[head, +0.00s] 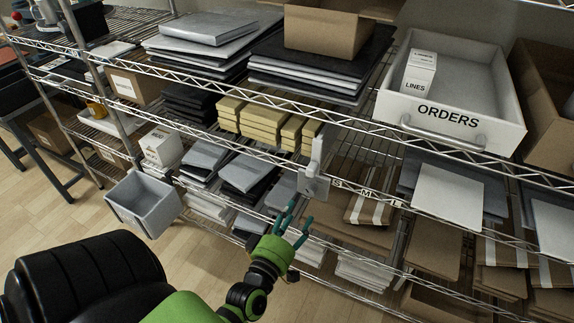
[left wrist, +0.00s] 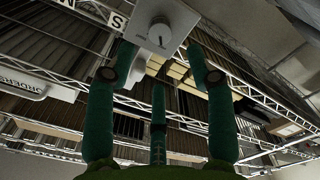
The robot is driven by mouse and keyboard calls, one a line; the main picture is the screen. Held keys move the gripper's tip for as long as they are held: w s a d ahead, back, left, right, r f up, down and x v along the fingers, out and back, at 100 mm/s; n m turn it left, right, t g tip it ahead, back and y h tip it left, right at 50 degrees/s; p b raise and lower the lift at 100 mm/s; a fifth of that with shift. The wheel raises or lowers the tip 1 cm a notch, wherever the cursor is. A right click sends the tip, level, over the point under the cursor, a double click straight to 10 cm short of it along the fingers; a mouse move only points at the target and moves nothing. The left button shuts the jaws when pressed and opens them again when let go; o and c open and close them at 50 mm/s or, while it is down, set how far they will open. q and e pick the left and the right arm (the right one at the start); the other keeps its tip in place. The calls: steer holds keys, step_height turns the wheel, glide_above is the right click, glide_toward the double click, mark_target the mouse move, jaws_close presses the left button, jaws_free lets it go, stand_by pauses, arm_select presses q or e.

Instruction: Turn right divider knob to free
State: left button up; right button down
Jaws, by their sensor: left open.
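A grey divider (head: 318,150) stands upright at the front of the wire shelf. Its small plate carries a round knob (head: 312,172). My left gripper (head: 294,219), with teal fingers, is open and empty, below and slightly left of the knob in the head view. In the left wrist view the fingers spread below and to either side of the knob, apart from it. My right gripper is not in view.
Wire shelves hold yellow boxes (head: 262,125), stacked dark and grey packs, and flat brown cartons. A white ORDERS bin (head: 450,112) stands at the upper right. A grey bin (head: 143,203) hangs at the left. Shelf rails run close around the knob.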

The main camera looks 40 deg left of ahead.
arm_select(q)
steer(key=v, duration=0.4)
steer(key=shift+s, duration=0.15)
stand_by(0.4)
steer(key=s+d+f+m+g+h+p, duration=0.1)
steer(key=s+d+f+m+g+h, duration=0.15)
steer(key=f, duration=0.65)
steer(key=s+d+f+m+g+h, duration=0.1)
steer(key=s+d+f+m+g, duration=0.15)
steer(key=f, duration=0.55)
steer(key=s+d+f+m+g+h+p, duration=0.1)
steer(key=s+d+f+m+g+h, duration=0.15)
steer(key=f, duration=0.65)
steer(key=s+a+f+m+g, duration=0.1)
steer(key=s+f+m+g, duration=0.3)
steer(key=s+f, duration=0.3)
steer(key=s+a+f+m+g+y+p, duration=0.1)
steer(key=s+f+m+g, duration=0.4)
steer(key=s, duration=1)
step_height(320, 180, down, 2)
steer(key=shift+f+y, duration=0.15)
steer(key=shift+y, duration=0.15)
